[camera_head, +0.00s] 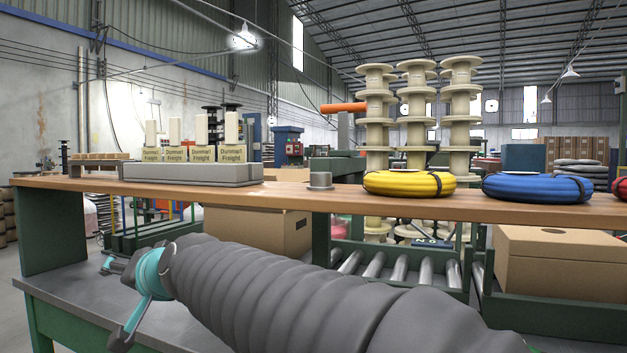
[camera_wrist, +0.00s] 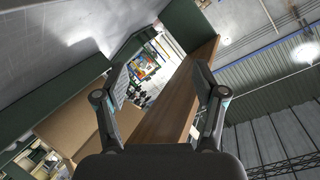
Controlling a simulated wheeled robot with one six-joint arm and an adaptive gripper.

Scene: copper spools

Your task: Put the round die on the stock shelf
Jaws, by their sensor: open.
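A small grey flanged cylinder (camera_head: 320,180), which looks like the round die, stands upright on the wooden shelf (camera_head: 250,198) near the middle of the head view. I take this raised shelf for the stock shelf; its wood also shows tilted in the wrist view (camera_wrist: 176,108). My gripper (camera_head: 114,303) is at the lower left of the head view, below the shelf board and apart from the cylinder. In the wrist view my gripper (camera_wrist: 160,72) has its fingers spread with nothing between them. The cylinder cannot be made out there.
Left of the cylinder are a grey block (camera_head: 190,173) and several labelled cartons. Right of it lie a yellow coil (camera_head: 410,184) and a blue coil (camera_head: 537,188). Cardboard boxes (camera_head: 258,229) and rollers sit below the shelf. A grey bench top (camera_head: 75,290) lies lower left.

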